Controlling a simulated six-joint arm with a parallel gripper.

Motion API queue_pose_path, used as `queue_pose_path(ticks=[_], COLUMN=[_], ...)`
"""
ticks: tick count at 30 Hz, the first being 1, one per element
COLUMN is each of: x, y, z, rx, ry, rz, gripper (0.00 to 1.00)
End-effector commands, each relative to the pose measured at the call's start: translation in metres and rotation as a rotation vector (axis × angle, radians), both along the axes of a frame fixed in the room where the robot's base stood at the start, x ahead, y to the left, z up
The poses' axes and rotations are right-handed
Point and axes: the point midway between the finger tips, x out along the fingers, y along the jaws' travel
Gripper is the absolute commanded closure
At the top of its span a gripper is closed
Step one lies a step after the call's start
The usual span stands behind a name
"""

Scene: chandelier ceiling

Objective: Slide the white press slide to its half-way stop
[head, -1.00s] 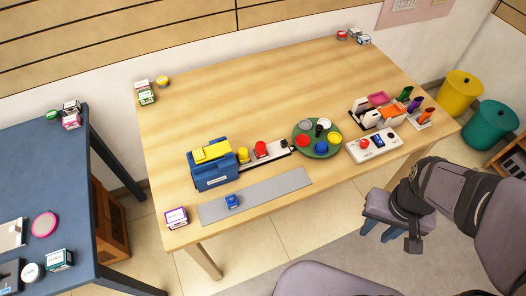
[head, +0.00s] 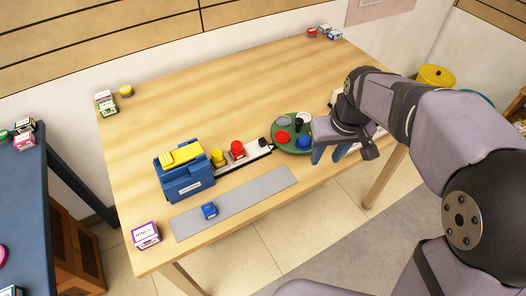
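A blue press (head: 188,182) with a yellow top piece (head: 181,154) stands near the table's front left. A low rail runs from it to the right, with a white slide (head: 257,151), a yellow knob (head: 218,157) and a red knob (head: 237,149). A small black piece (head: 265,142) is at the rail's right end. I cannot tell which part of the rail is fixed. My gripper (head: 328,155) is right of the rail, apart from it. Its two blue fingers point down with a gap between them, and nothing shows in the gap.
A green turntable (head: 281,149) with coloured discs lies between the rail and my gripper; my arm hides its right part and most things beyond.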

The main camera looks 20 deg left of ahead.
Motion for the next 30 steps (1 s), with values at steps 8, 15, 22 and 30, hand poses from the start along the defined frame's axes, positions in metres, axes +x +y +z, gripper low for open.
queue_pose_path(ticks=[8, 15, 22, 30], x=[0.052, 0.061, 0.062, 0.068], y=[0.112, 0.158, 0.163, 0.168], z=[-0.019, -0.013, -0.011, -0.034], rx=[0.059, 0.086, 0.089, 0.088], ry=[-0.118, -0.164, -0.169, -0.167], rz=[0.262, 0.364, 0.376, 0.375], gripper=[0.66, 0.66, 0.66, 0.66])
